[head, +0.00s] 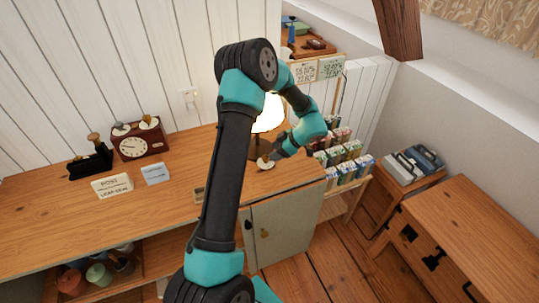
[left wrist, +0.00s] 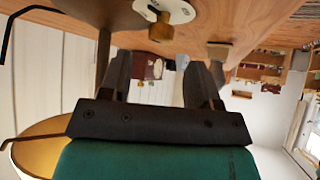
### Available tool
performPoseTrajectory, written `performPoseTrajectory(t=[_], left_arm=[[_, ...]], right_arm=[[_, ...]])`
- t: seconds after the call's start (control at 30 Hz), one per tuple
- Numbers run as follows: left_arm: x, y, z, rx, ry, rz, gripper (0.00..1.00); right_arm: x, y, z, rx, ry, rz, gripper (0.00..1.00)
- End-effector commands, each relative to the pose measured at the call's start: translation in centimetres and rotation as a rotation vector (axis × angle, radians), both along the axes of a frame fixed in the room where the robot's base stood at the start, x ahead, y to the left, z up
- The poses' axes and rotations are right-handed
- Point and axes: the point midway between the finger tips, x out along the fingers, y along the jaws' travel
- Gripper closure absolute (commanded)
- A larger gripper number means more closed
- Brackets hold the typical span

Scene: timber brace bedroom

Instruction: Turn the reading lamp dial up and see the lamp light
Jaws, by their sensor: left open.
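The reading lamp (head: 269,113) glows bright on the cabinet top, partly hidden behind my left arm. Its gold shade (left wrist: 38,150) shows at the lower left of the left wrist view. The dial, a round pale plate (head: 266,165) with a knob, sits on the wooden top near the lamp's foot. In the left wrist view the plate (left wrist: 180,10) and its brass knob (left wrist: 160,29) are at the top edge. My left gripper (head: 272,155) is close to the dial. In the left wrist view its fingers (left wrist: 157,62) are apart, with nothing between them and the knob beyond their tips.
A rack of small boxes (head: 345,160) is just right of the cabinet. A wooden bench (head: 470,235) fills the right.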

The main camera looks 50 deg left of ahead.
Motion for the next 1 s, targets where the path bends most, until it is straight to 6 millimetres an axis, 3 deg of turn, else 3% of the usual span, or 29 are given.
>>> performPoseTrajectory(t=[0.6,1.0], left_arm=[[4.7,-6.4,8.0,0.0,-0.001,-0.001,0.43],[5.1,-7.1,8.8,0.0,0.001,0.001,0.43]], right_arm=[[0.0,0.0,0.0,0.0,0.0,0.0,0.57],[0.0,0.0,0.0,0.0,0.0,0.0,0.57]])
